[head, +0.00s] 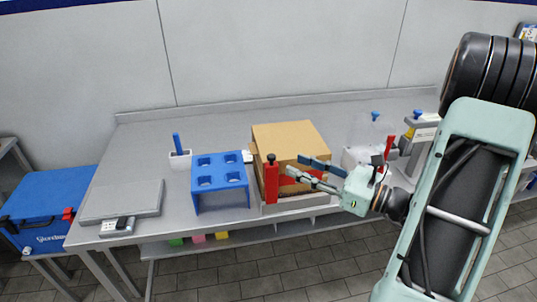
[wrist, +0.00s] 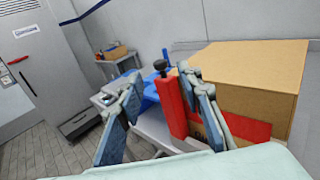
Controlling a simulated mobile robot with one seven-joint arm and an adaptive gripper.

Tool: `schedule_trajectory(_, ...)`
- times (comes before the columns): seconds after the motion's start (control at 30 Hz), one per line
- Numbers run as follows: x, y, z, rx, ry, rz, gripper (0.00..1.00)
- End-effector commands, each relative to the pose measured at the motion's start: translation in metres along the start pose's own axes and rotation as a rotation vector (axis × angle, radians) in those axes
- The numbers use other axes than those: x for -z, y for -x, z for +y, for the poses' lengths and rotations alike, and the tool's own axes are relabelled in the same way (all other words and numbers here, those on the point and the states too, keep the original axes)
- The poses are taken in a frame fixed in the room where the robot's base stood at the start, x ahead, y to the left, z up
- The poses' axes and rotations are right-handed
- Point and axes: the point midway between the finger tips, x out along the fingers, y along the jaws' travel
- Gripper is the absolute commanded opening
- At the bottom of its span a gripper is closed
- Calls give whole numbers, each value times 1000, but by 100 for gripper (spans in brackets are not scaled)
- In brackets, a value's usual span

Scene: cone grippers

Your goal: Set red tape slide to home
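The red tape slide (head: 270,182) is an upright red block with a black knob on top. It stands at the front left corner of a cardboard box (head: 290,138), and a red strip runs right from it across the box's front. My gripper (head: 296,166) is open in front of the box, with its fingertips just right of the red slide. In the wrist view, the slide (wrist: 171,103) shows between my two spread fingers (wrist: 162,100), nearer the right one, which partly hides the box (wrist: 250,75). I cannot tell whether a finger touches the slide.
A blue rack (head: 220,184) with holes stands left of the box, and a grey flat plate (head: 122,200) lies at the table's left end. A white device with a red handle (head: 389,147) stands right of the box. The table's back strip is clear.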

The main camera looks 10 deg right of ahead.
Motion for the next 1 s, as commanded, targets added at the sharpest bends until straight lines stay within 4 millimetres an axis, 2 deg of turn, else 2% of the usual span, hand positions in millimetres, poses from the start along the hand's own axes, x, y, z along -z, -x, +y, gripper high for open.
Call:
schedule_trajectory(0.2,-1,-44,2,-7,0,1,33)
schedule_trajectory(0.43,0,-78,1,-4,1,3,33)
schedule_trajectory(0.6,0,-89,1,-2,2,3,33)
schedule_trajectory(0.87,1,-90,1,-2,3,3,33)
schedule_trajectory(1.0,1,-90,1,-2,3,3,20)
